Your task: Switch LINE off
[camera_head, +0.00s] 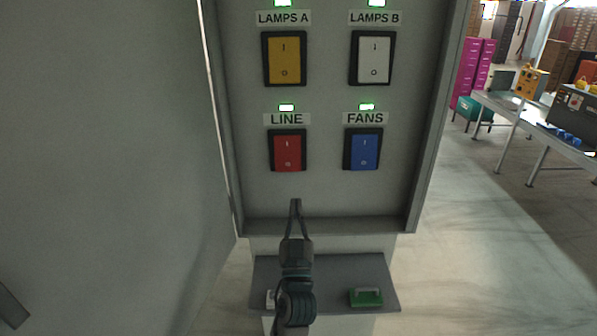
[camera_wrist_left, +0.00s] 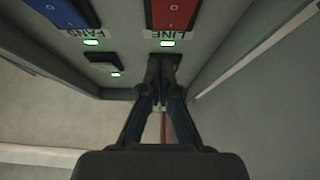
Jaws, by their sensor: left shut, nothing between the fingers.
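The LINE switch is a red rocker (camera_head: 288,151) in a black frame, in the lower left of the panel. A LINE label (camera_head: 287,119) and a lit green lamp (camera_head: 287,107) are above it. The red rocker also shows at the top of the left wrist view (camera_wrist_left: 174,12), where the picture is upside down. My left gripper (camera_head: 295,204) is shut and empty. In the head view its fingertips appear just below the red rocker, apart from it. In the left wrist view the fingertips (camera_wrist_left: 163,62) appear beyond the LINE lamp. My right gripper is not in view.
The blue FANS switch (camera_head: 362,149) is right of LINE. The yellow LAMPS A (camera_head: 284,58) and white LAMPS B (camera_head: 374,57) switches are above, with green lamps lit. Raised panel edges border the switches. A shelf (camera_head: 332,272) below holds a green object (camera_head: 366,297).

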